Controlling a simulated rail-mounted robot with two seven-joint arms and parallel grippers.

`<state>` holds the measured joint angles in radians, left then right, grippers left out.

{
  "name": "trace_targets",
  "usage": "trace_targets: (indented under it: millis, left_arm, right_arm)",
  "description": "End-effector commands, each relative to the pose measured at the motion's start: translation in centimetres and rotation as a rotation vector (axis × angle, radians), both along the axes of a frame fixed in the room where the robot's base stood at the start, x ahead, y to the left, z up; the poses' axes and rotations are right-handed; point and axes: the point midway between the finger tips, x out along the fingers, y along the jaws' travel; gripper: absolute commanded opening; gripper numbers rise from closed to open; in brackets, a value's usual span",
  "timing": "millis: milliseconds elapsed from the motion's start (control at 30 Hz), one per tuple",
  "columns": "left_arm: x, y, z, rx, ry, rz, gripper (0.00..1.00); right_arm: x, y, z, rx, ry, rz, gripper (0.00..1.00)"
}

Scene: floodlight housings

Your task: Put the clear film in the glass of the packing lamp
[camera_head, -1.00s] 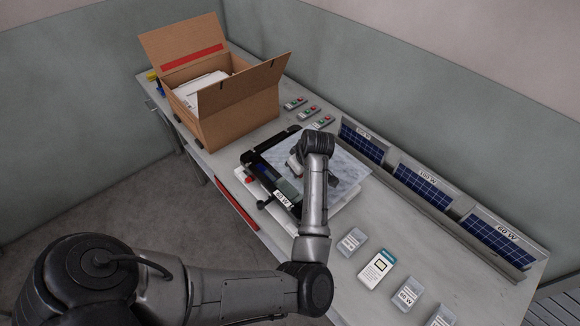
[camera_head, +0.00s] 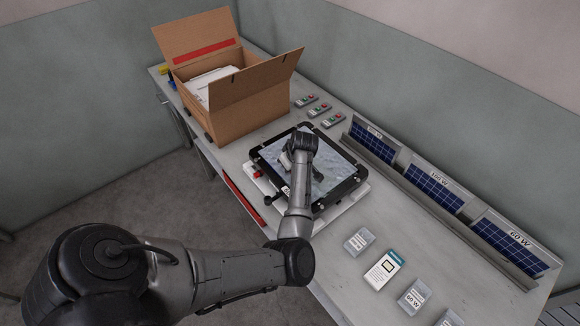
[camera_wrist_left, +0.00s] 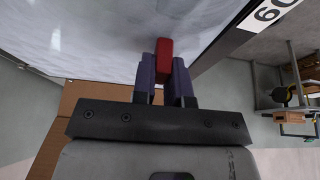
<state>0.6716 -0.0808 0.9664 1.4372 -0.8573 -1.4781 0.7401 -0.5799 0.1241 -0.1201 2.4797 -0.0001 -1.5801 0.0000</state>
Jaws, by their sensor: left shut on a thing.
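The packing lamp (camera_head: 357,178) lies on the bench as a black-framed housing on a white base. The clear film (camera_head: 335,160) is a greyish, glossy sheet over the lamp's glass, within the black frame as far as the head view shows. In the left wrist view the film (camera_wrist_left: 85,35) fills the upper left, beside the black frame edge. My left gripper (camera_wrist_left: 164,68) is shut on the film's red tab (camera_wrist_left: 165,47). In the head view my left gripper (camera_head: 289,163) is over the lamp's left part, mostly hidden by its wrist. Whether the film touches the glass cannot be told. My right gripper is not in view.
An open cardboard box (camera_head: 245,110) with white contents stands behind the lamp. Small remotes (camera_head: 320,109) lie beside it. Solar panels (camera_head: 434,188) stand in a rack along the right wall. Several cards and packets (camera_head: 384,269) lie on the near bench.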

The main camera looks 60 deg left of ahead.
Motion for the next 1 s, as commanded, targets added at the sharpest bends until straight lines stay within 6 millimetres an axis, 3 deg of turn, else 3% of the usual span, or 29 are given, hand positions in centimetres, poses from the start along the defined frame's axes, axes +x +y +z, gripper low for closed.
trace_targets:
  millis: [100,533,567,800,1000]
  left_arm:
    - [0.01,0.01,-0.86,0.001,-0.001,0.0,0.0]
    - [-0.01,0.01,-1.35,0.001,0.0,0.0,0.0]
    - [0.0,0.02,-1.27,0.001,0.0,0.001,0.17]
    - [0.01,0.01,-1.25,0.001,0.0,0.0,0.39]
    - [0.01,0.0,-1.23,0.001,-0.001,0.0,0.39]
  right_arm:
    - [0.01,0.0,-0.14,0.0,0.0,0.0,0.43]
    - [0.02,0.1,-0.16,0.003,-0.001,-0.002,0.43]
    - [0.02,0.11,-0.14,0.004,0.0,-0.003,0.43]
    - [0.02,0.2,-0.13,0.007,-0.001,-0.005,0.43]
    - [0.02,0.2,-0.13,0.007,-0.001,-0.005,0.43]
